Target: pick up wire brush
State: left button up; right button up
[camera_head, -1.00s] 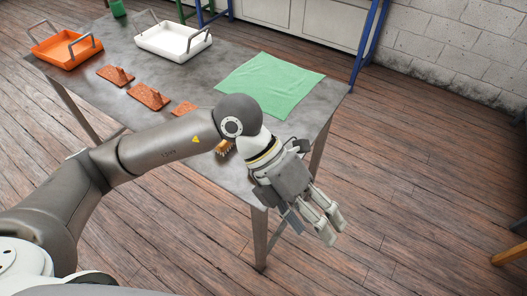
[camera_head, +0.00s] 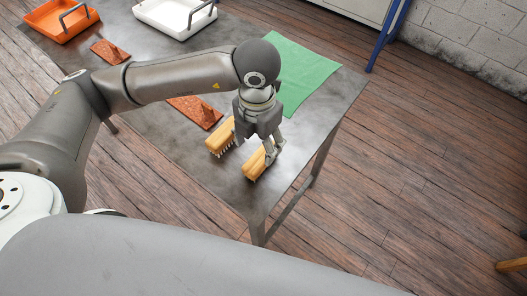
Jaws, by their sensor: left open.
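Two wire brushes with yellow wooden backs and bristles lie side by side on the grey metal table (camera_head: 185,152), near its front right part. The left brush (camera_head: 219,138) is mostly in view. The right brush (camera_head: 257,163) lies under my left gripper (camera_head: 256,146), which partly covers it. My left gripper points down and is open, with its fingers at the far part of the right brush. I cannot tell whether they touch it. My right gripper is not in view.
Rust-coloured parts (camera_head: 108,51) lie on the table, one (camera_head: 196,109) near the brushes. A green cloth (camera_head: 308,73) lies behind the gripper. An orange tray (camera_head: 58,22) and a white tray (camera_head: 172,17) stand at the back left. Bare table lies in front of the brushes.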

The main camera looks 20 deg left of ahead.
aim_at(262, 156)
pick_arm(q)
jog(key=shift+s+f, duration=0.2)
jog(key=shift+f, duration=1.15)
jog(key=shift+w+f+p, duration=0.15)
jog(key=shift+f+p, duration=0.2)
jog(key=shift+p, duration=0.05)
jog(key=f, duration=0.1)
jog(key=f+p, duration=0.1)
jog(key=f, duration=0.1)
jog(key=shift+d+f, duration=0.25)
jog(key=shift+f, duration=0.05)
jog(key=shift+w+f+p, duration=0.1)
jog(key=shift+f+p, duration=0.2)
jog(key=shift+f, duration=0.2)
jog(key=shift+c, duration=1.1)
jog(key=c, duration=1)
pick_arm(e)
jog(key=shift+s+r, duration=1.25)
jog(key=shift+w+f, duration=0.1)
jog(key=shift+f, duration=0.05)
